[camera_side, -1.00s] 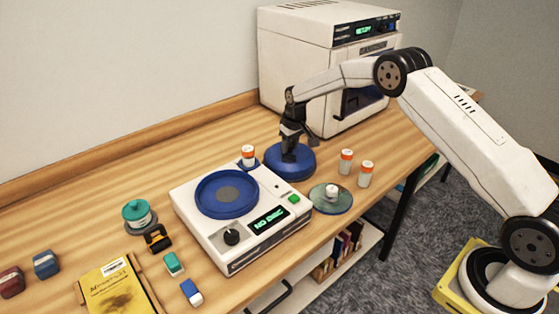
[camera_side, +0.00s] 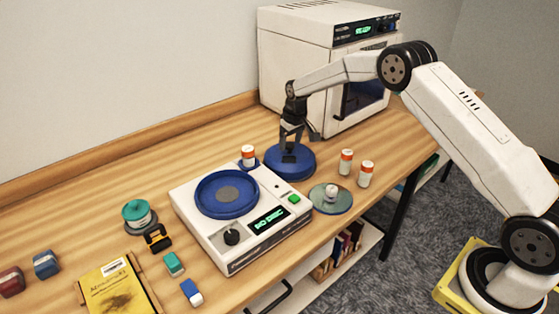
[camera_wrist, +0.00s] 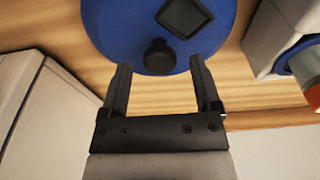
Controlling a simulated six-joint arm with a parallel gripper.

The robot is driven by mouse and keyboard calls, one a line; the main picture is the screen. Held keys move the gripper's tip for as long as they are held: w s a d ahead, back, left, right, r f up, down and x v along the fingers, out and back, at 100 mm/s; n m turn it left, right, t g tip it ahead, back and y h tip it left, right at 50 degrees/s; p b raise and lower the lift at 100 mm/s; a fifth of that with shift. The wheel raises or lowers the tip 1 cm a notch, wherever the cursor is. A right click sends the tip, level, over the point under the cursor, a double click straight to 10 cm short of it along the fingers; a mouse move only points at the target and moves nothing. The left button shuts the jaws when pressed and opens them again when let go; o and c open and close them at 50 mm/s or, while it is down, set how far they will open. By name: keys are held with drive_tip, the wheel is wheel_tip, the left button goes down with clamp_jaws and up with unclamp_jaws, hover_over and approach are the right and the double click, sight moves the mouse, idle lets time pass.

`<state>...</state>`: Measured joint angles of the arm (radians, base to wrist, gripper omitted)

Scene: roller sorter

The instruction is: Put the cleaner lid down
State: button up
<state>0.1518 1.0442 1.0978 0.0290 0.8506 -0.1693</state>
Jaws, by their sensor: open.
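The blue round cleaner lid (camera_side: 289,164) lies on the table behind and to the right of the white disc cleaner (camera_side: 241,213). My gripper (camera_side: 292,146) is just above the lid, open and empty. In the wrist view the lid (camera_wrist: 120,25) fills the top, with a dark knob (camera_wrist: 158,57) and a dark diamond-shaped patch. The open fingers (camera_wrist: 160,82) stand on either side of the knob, apart from it.
A white oven-like machine (camera_side: 320,60) stands close behind the lid. Orange-capped bottles (camera_side: 346,162) stand to the right, and another (camera_side: 248,155) is at the cleaner's back corner. A disc with a white knob (camera_side: 331,196) lies in front. Table at left back is clear.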

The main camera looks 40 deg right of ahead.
sight(294, 155)
wheel_tip(294, 155, up, 10)
drive_tip(key=s, duration=0.1)
drive_tip(key=shift+s, duration=0.25)
idle(0.6)
drive_tip(key=s+a, duration=0.3)
drive_tip(key=s, duration=0.7)
drive_tip(key=s+a+f, duration=0.1)
drive_tip(key=s+a, duration=0.2)
drive_tip(key=s, duration=0.8)
drive_tip(key=s+a+f, duration=0.1)
drive_tip(key=s+a, duration=0.2)
drive_tip(key=s, duration=0.7)
drive_tip(key=shift+s+f+t, duration=0.25)
drive_tip(key=shift+s+t, duration=0.05)
drive_tip(key=shift+t, duration=0.1)
